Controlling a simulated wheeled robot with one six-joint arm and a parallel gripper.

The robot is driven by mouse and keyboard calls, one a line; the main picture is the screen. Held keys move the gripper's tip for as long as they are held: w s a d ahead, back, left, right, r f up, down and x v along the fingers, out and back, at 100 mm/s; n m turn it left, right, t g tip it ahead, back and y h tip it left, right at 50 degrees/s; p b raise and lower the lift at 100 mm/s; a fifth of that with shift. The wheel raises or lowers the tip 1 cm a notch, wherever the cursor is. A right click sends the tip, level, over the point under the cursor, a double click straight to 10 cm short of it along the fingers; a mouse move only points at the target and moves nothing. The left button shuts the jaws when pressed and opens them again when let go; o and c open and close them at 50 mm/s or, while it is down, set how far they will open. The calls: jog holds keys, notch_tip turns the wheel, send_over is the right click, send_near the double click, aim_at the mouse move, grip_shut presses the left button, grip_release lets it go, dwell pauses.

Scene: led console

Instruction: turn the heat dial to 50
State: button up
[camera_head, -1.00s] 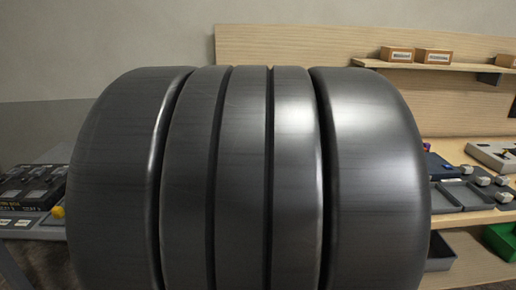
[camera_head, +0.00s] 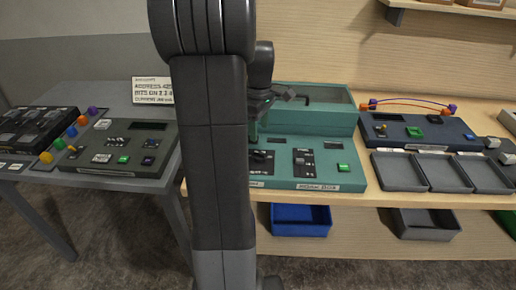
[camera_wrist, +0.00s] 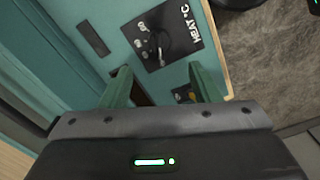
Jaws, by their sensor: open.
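The heat dial (camera_wrist: 152,44) sits on a black plate (camera_wrist: 185,22) marked "HEAT °C" on the teal console (camera_head: 318,176). In the wrist view it is beyond my fingertips; its pointer and the scale numbers are too small to read. My gripper (camera_wrist: 162,76) is open and empty. Its two green fingers are apart, with the dial a little past them and not between them. In the head view my arm hides most of the gripper and the left part of the console.
The console also has a black slider plate (camera_head: 304,161) and a green button (camera_head: 343,168). A dark blue console (camera_head: 415,132) and grey trays (camera_head: 443,174) stand to the right. A grey console (camera_head: 125,146) stands on the left table. A blue bin (camera_head: 300,220) is below.

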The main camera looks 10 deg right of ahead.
aim_at(259, 153)
notch_tip(259, 153, down, 10)
jog(key=shift+r+p, duration=0.25)
jog(key=shift+p, duration=0.1)
jog(key=c, duration=1)
